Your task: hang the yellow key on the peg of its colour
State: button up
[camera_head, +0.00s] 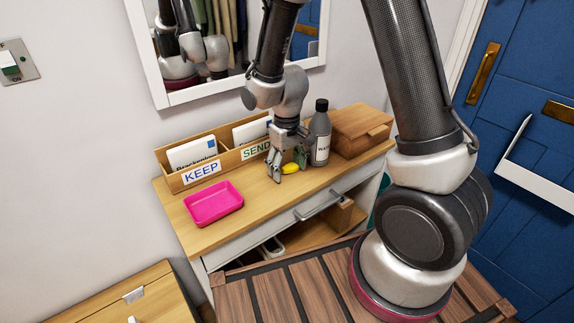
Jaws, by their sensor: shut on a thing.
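My gripper (286,171) is low over the wooden top of the console, in front of the letter rack. It is shut on a small yellow thing (290,168), which I take to be the yellow key; its fingers cover part of it. A bit of green shows just behind the yellow thing, too small to make out. I cannot tell whether the yellow thing touches the console top. No pegs show in this view.
A grey bottle (320,133) stands close to the right of my gripper, with a wooden box (359,130) beyond it. A pink tray (213,203) lies to the left. The letter rack (209,167) is behind. A mirror (226,83) hangs above. The console drawer front (290,220) faces me.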

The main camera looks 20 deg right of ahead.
aim_at(287, 167)
jog(key=o, duration=0.9)
jog(key=shift+f, duration=0.1)
jog(key=r, duration=0.7)
jog(key=shift+w+d+r, duration=0.1)
jog(key=shift+w+r, duration=0.15)
jog(key=shift+r, duration=0.2)
